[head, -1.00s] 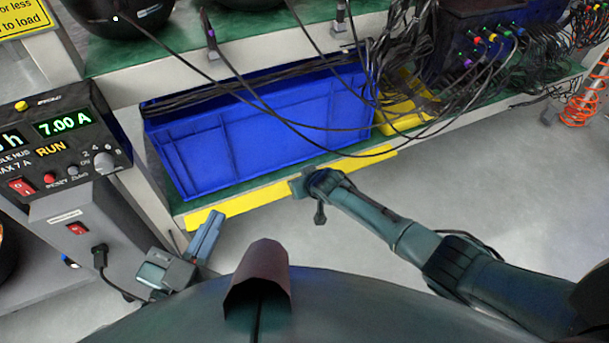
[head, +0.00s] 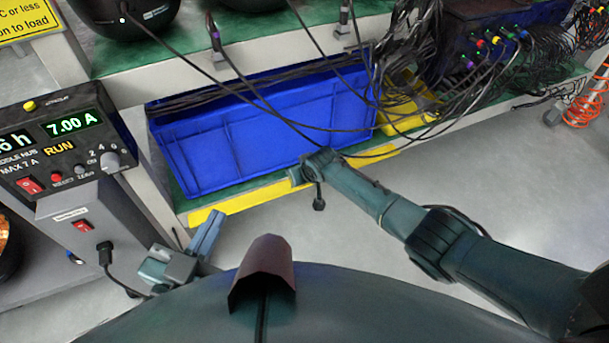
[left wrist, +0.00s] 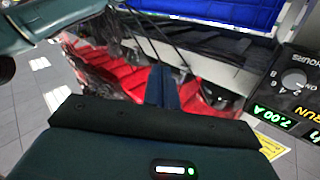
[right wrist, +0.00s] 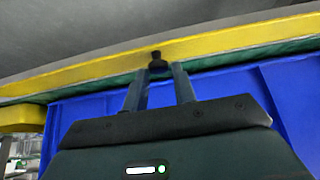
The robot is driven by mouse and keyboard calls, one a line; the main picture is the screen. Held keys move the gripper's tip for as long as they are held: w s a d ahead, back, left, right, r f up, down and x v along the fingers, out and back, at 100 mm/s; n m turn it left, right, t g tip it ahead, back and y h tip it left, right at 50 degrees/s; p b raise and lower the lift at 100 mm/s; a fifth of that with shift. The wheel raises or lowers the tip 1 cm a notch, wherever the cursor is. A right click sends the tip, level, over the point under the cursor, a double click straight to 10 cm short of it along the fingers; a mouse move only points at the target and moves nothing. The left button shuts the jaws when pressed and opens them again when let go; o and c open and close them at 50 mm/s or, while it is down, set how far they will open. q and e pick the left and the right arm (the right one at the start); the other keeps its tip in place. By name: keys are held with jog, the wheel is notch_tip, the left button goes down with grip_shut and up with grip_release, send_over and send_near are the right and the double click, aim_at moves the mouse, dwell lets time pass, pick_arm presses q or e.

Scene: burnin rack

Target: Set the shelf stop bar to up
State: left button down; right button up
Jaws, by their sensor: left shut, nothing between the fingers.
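The shelf stop bar is the long yellow bar (head: 240,201) along the front edge of the lower green shelf, below the blue crate (head: 225,155). In the right wrist view the bar (right wrist: 90,73) crosses the top with a small black knob (right wrist: 157,62) on it. My right gripper (head: 298,174) is at the bar's middle; its fingers (right wrist: 158,72) are apart, with the knob between or just beyond their tips. I cannot tell whether they touch it. My left gripper (head: 212,225) is shut and empty, apart from the bar's left end.
Black cables hang in front of the crate. A yellow tray (head: 405,119) sits right of it. A power unit (head: 60,145) reading 7.00 A stands at left.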

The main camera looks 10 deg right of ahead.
jog(key=o, duration=0.3)
jog(key=shift+s+r, duration=0.15)
jog(key=shift+r, duration=0.05)
pick_arm(q)
jog(key=shift+s+a+r+n+g+y+p, duration=0.4)
jog(key=shift+r+n+g+p, duration=0.15)
jog(key=shift+p, duration=0.9)
jog(key=shift+s+a+r+n+g+y+p, duration=0.25)
jog(key=shift+a+r+n+g+y+p, duration=0.3)
jog(key=shift+p, duration=0.85)
jog(key=shift+s+a+r+n+g+y+p, duration=0.35)
jog(key=shift+r+p, duration=0.35)
jog(key=shift+p, duration=0.75)
pick_arm(e)
jog(key=shift+v, duration=6.35)
